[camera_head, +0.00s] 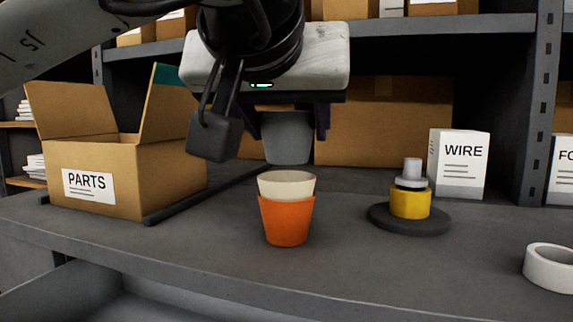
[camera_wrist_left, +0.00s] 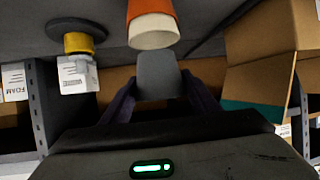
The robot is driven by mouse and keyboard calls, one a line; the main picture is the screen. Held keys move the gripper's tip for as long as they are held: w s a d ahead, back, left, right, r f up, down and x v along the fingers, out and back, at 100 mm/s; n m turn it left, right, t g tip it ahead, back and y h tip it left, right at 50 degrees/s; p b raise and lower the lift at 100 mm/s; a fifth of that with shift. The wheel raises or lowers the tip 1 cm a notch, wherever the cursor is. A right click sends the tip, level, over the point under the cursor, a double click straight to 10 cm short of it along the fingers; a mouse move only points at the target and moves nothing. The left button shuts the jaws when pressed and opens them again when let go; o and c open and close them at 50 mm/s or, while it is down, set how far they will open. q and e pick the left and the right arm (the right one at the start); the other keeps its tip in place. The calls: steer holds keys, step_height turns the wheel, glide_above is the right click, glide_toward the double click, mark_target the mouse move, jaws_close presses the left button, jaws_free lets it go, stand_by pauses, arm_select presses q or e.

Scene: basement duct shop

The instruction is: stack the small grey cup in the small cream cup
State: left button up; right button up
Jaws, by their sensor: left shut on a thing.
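The small grey cup (camera_head: 287,137) is held upright between the fingers of my left gripper (camera_head: 288,122), which is shut on it. The cup also shows in the left wrist view (camera_wrist_left: 158,76) between the two dark fingers. The small cream cup (camera_head: 287,184) sits upright inside an orange cup (camera_head: 287,221) on the grey shelf, with its upper part showing. The grey cup is directly above the cream cup in the head view, and its bottom appears just above the cream rim. I cannot tell whether they touch. My right gripper is not in view.
On the grey shelf (camera_head: 350,270), an open PARTS box (camera_head: 130,175) stands left. Right are a round dark base (camera_head: 409,222) with a yellow and grey stack (camera_head: 410,203), a WIRE box (camera_head: 458,163) and a white roll (camera_head: 549,267). Bare room surrounds the cups.

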mark_target(283, 151)
arm_select(q)
step_height(283, 151, down, 3)
steer(key=shift+r+b, duration=0.1)
steer(key=shift+b, duration=0.5)
steer(key=shift+f, duration=0.35)
steer(key=shift+r, duration=0.15)
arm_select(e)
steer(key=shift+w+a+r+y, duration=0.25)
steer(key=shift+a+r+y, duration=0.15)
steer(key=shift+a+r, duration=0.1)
arm_select(q)
steer(key=shift+f, duration=0.35)
steer(key=shift+f+b, duration=0.3)
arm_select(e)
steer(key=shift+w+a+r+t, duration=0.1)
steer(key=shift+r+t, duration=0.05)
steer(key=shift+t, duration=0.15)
arm_select(q)
steer(key=o, duration=1.1)
steer(key=shift+c, duration=0.2)
steer(key=shift+r, duration=0.15)
